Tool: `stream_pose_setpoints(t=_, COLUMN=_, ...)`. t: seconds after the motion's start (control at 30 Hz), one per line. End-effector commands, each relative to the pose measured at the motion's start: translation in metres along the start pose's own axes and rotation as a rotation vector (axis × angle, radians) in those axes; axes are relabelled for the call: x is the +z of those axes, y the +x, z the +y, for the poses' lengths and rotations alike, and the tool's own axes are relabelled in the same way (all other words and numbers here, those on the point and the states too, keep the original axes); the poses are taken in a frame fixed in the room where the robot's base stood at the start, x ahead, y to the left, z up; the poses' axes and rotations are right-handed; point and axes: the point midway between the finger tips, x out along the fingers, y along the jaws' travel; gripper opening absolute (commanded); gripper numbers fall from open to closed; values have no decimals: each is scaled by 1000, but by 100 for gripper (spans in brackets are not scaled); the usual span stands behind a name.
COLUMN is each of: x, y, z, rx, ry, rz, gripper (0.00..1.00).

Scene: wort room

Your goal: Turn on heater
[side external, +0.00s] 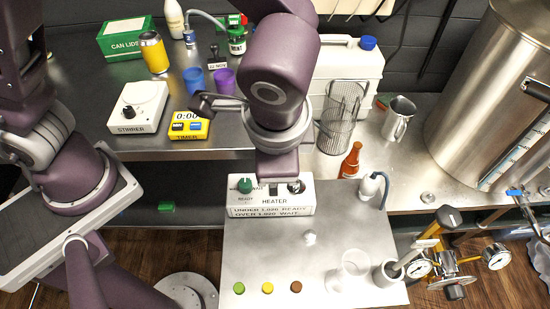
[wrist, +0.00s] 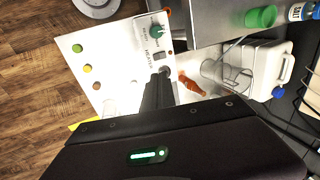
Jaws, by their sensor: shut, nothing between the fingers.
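The heater control is a white box labelled HEATER (side external: 270,201) at the back of the pale worktop. It has a green knob (side external: 245,185) at its left and a dark round part (side external: 297,187) at its right. In the wrist view the green knob (wrist: 155,31), a small dark switch (wrist: 159,55) and the round part (wrist: 164,71) lie in a row. My gripper (wrist: 159,78) is shut and empty, its fingertips close to the round part; I cannot tell if they touch. In the side view my arm hides the fingertips.
A red-brown bottle (side external: 351,161) and a wire basket (side external: 341,117) stand right of the heater. A yellow timer (side external: 188,126) and a stirrer (side external: 138,108) are on the left bench. A clear glass (side external: 354,266) stands at the worktop's front. The middle of the worktop is mostly clear.

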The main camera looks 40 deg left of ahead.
Motion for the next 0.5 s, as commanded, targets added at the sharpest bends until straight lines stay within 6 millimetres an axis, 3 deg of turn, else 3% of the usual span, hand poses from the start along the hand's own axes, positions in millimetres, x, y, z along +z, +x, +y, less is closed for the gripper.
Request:
stream_pose_setpoints(t=0.17, x=2, y=1, z=-14, rx=2, ry=2, rz=1, gripper=0)
stream_pose_setpoints(t=0.37, x=2, y=2, z=-13, rx=3, ry=4, rz=1, gripper=0)
stream_pose_setpoints(t=0.5, x=2, y=14, z=-13, rx=2, ry=4, rz=-3, gripper=0)
